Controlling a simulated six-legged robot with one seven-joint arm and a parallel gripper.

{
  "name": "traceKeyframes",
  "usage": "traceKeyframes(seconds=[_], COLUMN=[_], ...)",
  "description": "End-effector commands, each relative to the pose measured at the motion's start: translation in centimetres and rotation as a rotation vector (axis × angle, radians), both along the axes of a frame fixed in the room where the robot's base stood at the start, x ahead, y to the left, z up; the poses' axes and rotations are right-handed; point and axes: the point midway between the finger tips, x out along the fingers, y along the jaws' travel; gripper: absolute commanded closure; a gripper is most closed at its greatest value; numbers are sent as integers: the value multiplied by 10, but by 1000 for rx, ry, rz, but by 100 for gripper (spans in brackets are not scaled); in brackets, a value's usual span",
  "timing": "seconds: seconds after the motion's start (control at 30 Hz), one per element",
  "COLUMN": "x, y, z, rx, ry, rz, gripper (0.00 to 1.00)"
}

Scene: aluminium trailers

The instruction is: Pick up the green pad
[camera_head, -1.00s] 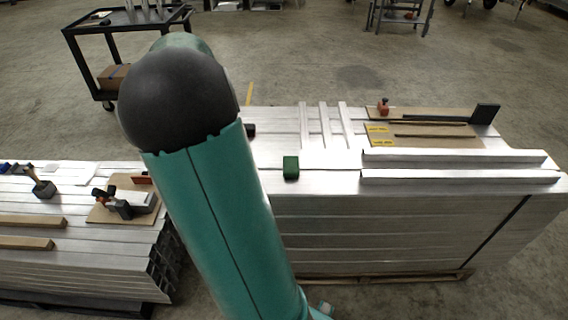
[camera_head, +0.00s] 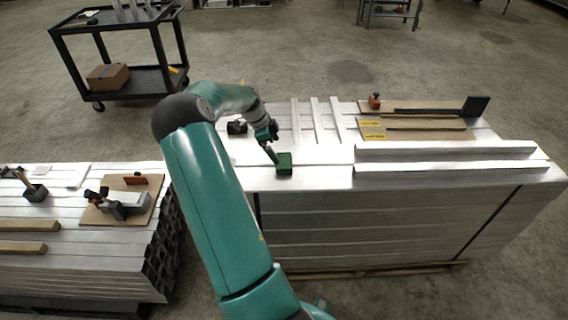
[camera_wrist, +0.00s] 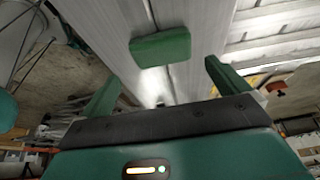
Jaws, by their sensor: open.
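The green pad (camera_head: 284,163) is a small dark green block on the near edge of the pale metal stack's top. In the wrist view the pad (camera_wrist: 160,47) lies ahead of my gripper (camera_wrist: 160,90), between the lines of its two spread fingers and apart from them. In the head view my gripper (camera_head: 273,152) hangs just to the left of the pad, close above the metal. Its jaws are open and empty. The head view is too small to show whether a finger touches the pad.
Two long metal bars (camera_head: 445,148) lie to the right of the pad. Several thin strips (camera_head: 316,120) lie behind it. A brown board (camera_head: 415,130) with tools lies farther right. A lower stack (camera_head: 75,205) stands at left, a black cart (camera_head: 125,75) behind.

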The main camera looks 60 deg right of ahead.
Motion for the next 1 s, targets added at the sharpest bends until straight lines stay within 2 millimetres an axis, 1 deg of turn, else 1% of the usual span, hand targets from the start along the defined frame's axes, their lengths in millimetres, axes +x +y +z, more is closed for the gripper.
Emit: traceKeyframes(seconds=[0.03, 0.1, 0.27, 0.33, 0.5, 0.6, 0.83, 0.87, 1.0], x=[-3, -5, -9, -12, -21, -25, -25, -25, -25], y=[-1, -3, -5, -7, -13, -15, -16, -16, -16], z=[-7, -14, -22, -28, -52, -62, -64, -64, -64], rx=[2, 0, 1, 1, 2, 2, 0, 0, 0], ry=[1, 0, 1, 0, 1, 1, 0, 0, 0], rz=[-1, 1, 1, 0, 0, 1, 3, 2, 2], gripper=[0, 0, 0, 0, 0, 0, 0, 4, 31])
